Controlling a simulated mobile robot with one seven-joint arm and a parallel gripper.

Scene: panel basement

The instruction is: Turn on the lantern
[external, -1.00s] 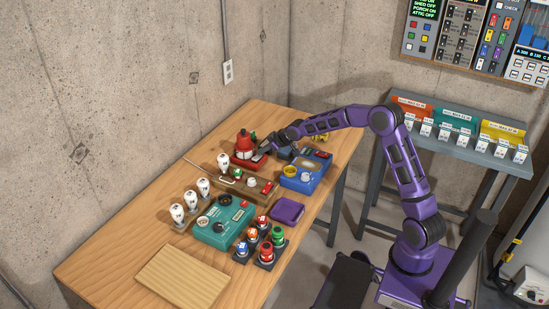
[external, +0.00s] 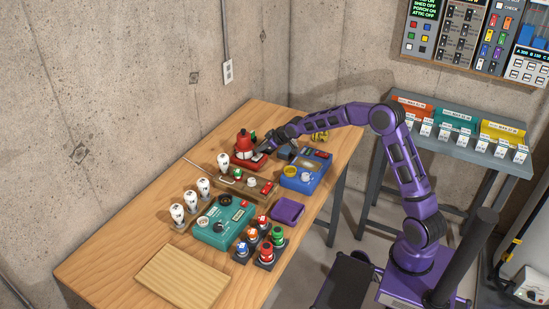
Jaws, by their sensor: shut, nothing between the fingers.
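The red lantern-like device (external: 244,146) stands upright on the wooden workbench, toward its far end. Its pointed top and red base show. My gripper (external: 264,147) is shut and empty, close against the right side of this red device. I cannot tell whether the fingertips touch it. The switch or button on it is too small and partly hidden by my gripper, and I cannot tell whether it is lit.
A blue box (external: 304,176) with a dial is to the right of my gripper. A brown panel (external: 246,186), a teal box (external: 223,222), several white bulbs (external: 191,200), a purple tray (external: 288,211) and colored buttons (external: 267,250) are nearer. A yellow object (external: 320,136) lies behind my arm.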

